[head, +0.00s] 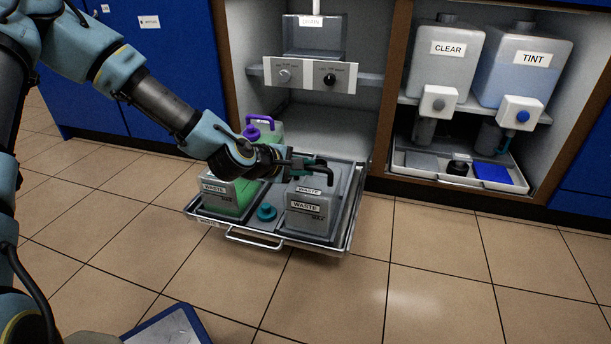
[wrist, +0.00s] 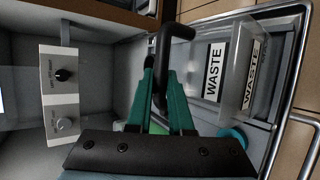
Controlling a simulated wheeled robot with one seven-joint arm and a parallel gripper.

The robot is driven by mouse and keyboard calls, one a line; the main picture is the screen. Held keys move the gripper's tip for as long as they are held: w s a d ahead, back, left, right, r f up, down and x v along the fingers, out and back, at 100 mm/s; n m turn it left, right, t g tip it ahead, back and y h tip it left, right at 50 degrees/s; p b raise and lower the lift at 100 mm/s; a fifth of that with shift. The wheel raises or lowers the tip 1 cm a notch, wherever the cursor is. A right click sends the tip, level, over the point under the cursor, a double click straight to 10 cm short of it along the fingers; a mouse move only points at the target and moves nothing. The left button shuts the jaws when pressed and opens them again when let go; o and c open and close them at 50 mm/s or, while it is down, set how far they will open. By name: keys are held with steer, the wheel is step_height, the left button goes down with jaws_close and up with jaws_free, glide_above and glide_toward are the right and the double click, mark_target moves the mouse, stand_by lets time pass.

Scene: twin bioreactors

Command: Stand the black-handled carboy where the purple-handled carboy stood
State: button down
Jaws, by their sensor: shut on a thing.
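The black-handled carboy (head: 310,222) is a clear grey container with WASTE labels, at the right side of a pulled-out drawer. Its black handle (head: 322,168) stands at its top, and shows in the wrist view (wrist: 178,33). My gripper (head: 300,166) is shut on this handle; in the wrist view its teal fingers (wrist: 167,95) close around the handle's shaft. I cannot tell whether the carboy is clear of the drawer floor. The purple-handled carboy (head: 242,196), holding green liquid, stands at the drawer's left side, partly hidden by my arm.
The metal drawer (head: 345,240) extends from the open cabinet, with a front handle. A teal cap (head: 267,212) lies between the carboys. Above is a shelf with a two-knob panel (head: 308,76). CLEAR (head: 440,72) and TINT (head: 520,85) tanks stand in the right bay. Floor in front is open.

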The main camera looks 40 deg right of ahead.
steer(key=shift+f, duration=0.2)
steer(key=c, duration=0.8)
jaws_free()
steer(key=p+v, duration=0.5)
steer(key=v, duration=0.7)
steer(key=shift+s+r+p, duration=0.1)
steer(key=shift+r+p, duration=0.05)
steer(key=shift+p, duration=0.2)
